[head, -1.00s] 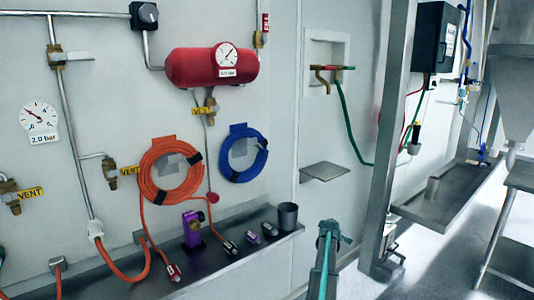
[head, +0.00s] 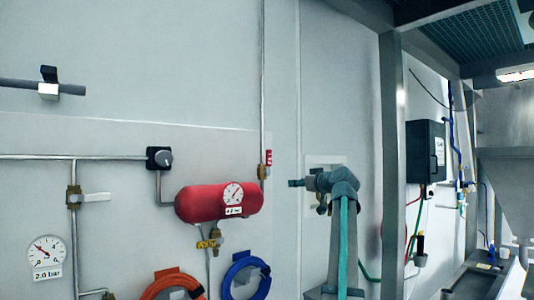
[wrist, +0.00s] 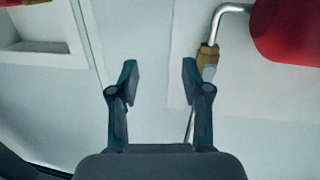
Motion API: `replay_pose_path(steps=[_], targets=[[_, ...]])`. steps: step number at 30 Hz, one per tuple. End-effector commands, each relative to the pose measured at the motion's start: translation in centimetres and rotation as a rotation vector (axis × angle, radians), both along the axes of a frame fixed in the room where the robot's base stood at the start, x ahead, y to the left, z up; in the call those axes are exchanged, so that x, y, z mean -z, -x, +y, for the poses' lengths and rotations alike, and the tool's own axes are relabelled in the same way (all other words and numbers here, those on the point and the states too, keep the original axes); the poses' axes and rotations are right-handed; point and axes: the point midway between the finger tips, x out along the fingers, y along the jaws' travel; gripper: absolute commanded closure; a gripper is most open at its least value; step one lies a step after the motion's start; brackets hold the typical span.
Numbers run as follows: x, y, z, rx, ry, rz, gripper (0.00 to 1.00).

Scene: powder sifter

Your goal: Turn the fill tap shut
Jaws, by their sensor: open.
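A brass tap (head: 262,172) with a small red tag (head: 268,157) sits on the vertical pipe at the right end of the red tank (head: 222,203). No label I can read marks it as the fill tap. In the wrist view, a brass valve body (wrist: 208,57) with a grey part shows just right of my right finger, on a bent pipe leading to the tank (wrist: 286,30). My gripper (head: 292,183) points left, to the right of the tap in the head view. In the wrist view my gripper (wrist: 160,78) is open, with nothing between its fingers.
A lever valve (head: 75,197) and a black knob (head: 159,158) are on pipes at left. A vent valve (head: 215,238) hangs under the tank. Orange (head: 172,285) and blue (head: 246,275) hoses are below. A wall recess (head: 322,162) lies behind my arm. A steel post (head: 392,150) stands right.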

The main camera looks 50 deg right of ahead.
Motion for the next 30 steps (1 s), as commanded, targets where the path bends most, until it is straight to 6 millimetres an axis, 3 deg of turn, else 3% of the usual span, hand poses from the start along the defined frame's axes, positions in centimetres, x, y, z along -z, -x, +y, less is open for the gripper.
replay_pose_path(steps=[1, 3, 8, 14, 30], targets=[[-3.4, 0.0, 1.8, -0.036, -0.005, -0.028, 0.52], [-6.2, 0.0, 3.8, -0.079, -0.017, -0.057, 0.52], [-9.4, 0.1, 6.5, -0.135, -0.032, -0.09, 0.52], [-9.8, -1.4, 6.5, -0.146, -0.036, -0.095, 0.52], [-9.8, -9.3, 4.4, -0.143, -0.035, -0.093, 0.52]])
